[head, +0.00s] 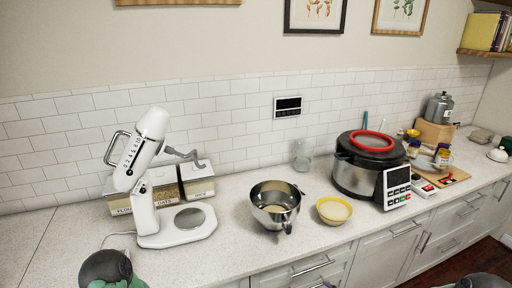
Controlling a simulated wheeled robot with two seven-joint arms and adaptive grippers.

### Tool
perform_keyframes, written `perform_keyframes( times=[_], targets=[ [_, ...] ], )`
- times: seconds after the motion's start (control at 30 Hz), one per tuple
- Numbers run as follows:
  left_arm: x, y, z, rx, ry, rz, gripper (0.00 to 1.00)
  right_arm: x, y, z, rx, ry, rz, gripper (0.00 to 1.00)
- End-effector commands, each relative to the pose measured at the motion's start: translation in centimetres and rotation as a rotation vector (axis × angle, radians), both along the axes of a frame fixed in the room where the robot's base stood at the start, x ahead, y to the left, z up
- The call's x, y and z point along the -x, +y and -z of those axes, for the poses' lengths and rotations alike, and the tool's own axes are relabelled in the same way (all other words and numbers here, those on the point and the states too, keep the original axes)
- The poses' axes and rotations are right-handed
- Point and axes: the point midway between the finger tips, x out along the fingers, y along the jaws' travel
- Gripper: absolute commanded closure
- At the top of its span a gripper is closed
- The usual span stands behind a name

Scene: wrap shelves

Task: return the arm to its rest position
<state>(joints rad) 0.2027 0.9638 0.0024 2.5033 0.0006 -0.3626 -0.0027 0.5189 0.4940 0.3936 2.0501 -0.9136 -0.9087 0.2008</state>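Part of my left arm, a dark rounded link with green, shows at the bottom left edge in the head view. A small dark part of my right arm shows at the bottom right edge. Neither gripper can be made out in the picture, and no fingertips show. Both visible arm parts are low, in front of the counter, and most of each arm is outside the frame.
The counter (60,245) holds a white stand mixer (145,205) with raised head, a steel bowl (262,216), a yellow bowl (334,211), a large cooker (357,178), and clutter at right. Storage boxes (197,182) stand behind the mixer. The counter's left end is clear.

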Motion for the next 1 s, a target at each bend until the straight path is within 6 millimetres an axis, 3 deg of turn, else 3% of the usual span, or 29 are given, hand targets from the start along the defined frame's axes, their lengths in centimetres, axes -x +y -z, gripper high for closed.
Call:
perform_keyframes(
  times=[0.03,0.2,0.33,0.5,0.6,0.7,1.0],
  targets=[
    [0.0,0.0,0.0,0.000,0.000,0.000,0.56,1.2,2.0,2.5,-0.011,0.102,0.010,0.48],
    [0.0,0.0,0.0,0.000,0.000,0.000,0.56,7.6,6.9,9.7,-0.003,0.467,0.050,0.48],
    [0.0,0.0,0.0,0.000,0.000,0.000,0.56,14.2,10.0,13.3,0.015,0.730,0.057,0.48],
    [0.0,0.0,0.0,0.000,0.000,0.000,0.56,21.3,12.5,15.3,0.041,0.981,0.056,0.48],
    [0.0,0.0,0.0,0.000,0.000,0.000,0.56,23.8,13.2,15.6,0.049,1.063,0.058,0.48],
    [0.0,0.0,0.0,0.000,0.000,0.000,0.56,24.9,13.4,15.7,0.054,1.100,0.058,0.48],
    [0.0,0.0,0.0,0.000,0.000,0.000,0.56,25.0,13.4,15.7,0.054,1.105,0.059,0.48]
  ],
)
